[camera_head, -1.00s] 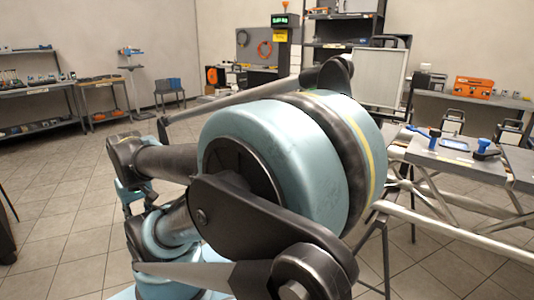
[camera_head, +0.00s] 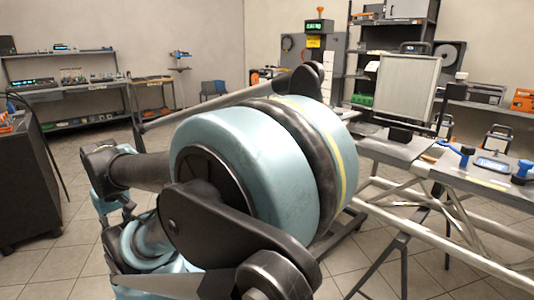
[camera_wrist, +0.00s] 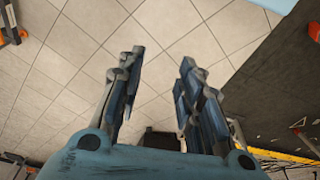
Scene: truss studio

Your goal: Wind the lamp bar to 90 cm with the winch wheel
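I cannot make out the winch wheel or the lamp bar for certain in either view. A small box with a green digital readout (camera_head: 318,26) stands at the back, above a yellow label (camera_head: 314,42); its digits are too small to read. My gripper (camera_wrist: 158,72) shows in the wrist view with its two fingers apart and nothing between them. Tiled floor lies beyond the fingertips. In the head view my own arm fills the middle, and I cannot see the gripper's fingers there.
A grey table (camera_head: 485,178) with blue-handled tools stands at the right, on a frame of silver tubes. A pale upright panel (camera_head: 405,88) stands at its far end. A dark cabinet (camera_head: 28,185) is at the left edge. Shelves (camera_head: 70,88) line the back left. Open floor lies between.

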